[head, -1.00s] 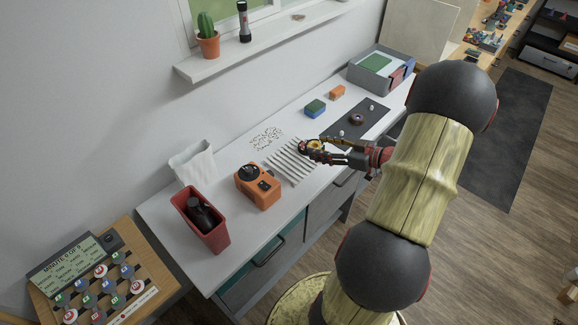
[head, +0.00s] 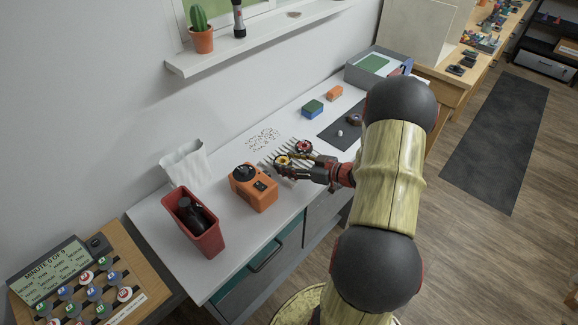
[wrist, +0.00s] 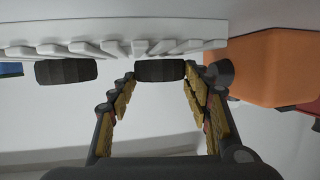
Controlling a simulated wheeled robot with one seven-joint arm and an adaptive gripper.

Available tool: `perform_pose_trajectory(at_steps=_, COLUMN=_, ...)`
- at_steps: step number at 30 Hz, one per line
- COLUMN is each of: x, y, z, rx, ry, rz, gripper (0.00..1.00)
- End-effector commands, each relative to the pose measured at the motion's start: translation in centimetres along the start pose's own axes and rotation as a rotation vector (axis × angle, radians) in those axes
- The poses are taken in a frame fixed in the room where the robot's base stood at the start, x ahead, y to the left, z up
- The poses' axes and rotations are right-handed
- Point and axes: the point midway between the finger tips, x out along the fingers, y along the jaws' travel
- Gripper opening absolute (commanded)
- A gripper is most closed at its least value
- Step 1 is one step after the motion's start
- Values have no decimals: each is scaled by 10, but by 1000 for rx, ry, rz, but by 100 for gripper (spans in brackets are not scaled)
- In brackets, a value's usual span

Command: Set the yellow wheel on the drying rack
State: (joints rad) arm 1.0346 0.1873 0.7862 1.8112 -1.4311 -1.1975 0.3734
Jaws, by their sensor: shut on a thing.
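The yellow wheel (head: 283,160) has a dark tyre and a yellow hub. My gripper (head: 280,167) is shut on it over the left part of the white slatted drying rack (wrist: 110,30). In the wrist view its dark tyre (wrist: 160,71) sits between my fingertips (wrist: 163,78), close against the slats. I cannot tell whether it rests on the rack. A wheel with a red hub (head: 303,146) stands at the rack just to the right; its tyre (wrist: 66,72) shows left of my gripper in the wrist view.
An orange device (head: 253,188) stands close left of my gripper. A red bin (head: 193,223) is farther left. A dark mat (head: 340,132) with a brown-hubbed wheel (head: 354,118) lies to the right. A blue-green sponge (head: 313,108) and an orange block (head: 335,93) are behind.

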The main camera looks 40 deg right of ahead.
Motion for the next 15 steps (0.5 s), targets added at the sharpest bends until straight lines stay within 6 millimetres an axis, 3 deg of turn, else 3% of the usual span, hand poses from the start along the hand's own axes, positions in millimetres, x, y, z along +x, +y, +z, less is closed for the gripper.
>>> perform_pose_trajectory(at_steps=12, x=2, y=1, z=6, rx=-3, ry=1, rz=1, gripper=24)
perform_pose_trajectory(at_steps=13, x=2, y=1, z=6, rx=-3, ry=1, rz=1, gripper=50)
perform_pose_trajectory(at_steps=15, x=2, y=1, z=5, rx=-3, ry=1, rz=1, gripper=53)
